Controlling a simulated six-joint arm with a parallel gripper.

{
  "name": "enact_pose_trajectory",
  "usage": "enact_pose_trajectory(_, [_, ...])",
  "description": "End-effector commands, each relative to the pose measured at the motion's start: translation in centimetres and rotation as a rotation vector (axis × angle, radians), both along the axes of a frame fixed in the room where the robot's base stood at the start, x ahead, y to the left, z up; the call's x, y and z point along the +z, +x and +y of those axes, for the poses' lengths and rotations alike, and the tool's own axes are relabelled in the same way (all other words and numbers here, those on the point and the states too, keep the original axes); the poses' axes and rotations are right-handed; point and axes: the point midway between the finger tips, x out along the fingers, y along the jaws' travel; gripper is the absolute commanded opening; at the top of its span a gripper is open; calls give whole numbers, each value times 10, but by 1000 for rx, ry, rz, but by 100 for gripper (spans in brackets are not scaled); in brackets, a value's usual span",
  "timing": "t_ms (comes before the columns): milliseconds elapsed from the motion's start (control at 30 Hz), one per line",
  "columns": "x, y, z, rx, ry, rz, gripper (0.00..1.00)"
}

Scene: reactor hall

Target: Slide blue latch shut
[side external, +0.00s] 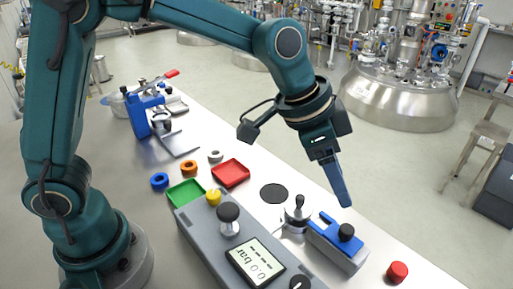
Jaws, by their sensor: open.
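The blue latch (329,226) lies on top of a grey block at the right front of the table, with a black knob (346,232) on it. My gripper (345,200) points down just above and behind the latch. Its blue fingers overlap in this view, so the gap between them is hidden. Nothing shows in its grasp. I cannot tell whether the fingertips touch the latch.
A lever fitting (297,212) stands close left of the latch block. A grey panel (205,236) with a display and knobs lies further left. A red cylinder (397,272) stands to the right. Green (186,193) and red (231,173) trays lie behind.

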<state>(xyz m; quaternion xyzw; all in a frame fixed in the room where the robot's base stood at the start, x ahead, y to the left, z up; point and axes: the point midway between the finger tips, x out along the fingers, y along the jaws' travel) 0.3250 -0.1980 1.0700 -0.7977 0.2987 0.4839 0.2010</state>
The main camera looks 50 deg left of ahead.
Motion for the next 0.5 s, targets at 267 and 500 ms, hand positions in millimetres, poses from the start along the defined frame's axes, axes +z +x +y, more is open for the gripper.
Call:
enact_pose_trajectory(267, [-39, -10, -19, -51, 30, 80, 62])
enact_pose_trajectory(500, [-66, -2, -27, -49, 33, 80, 62])
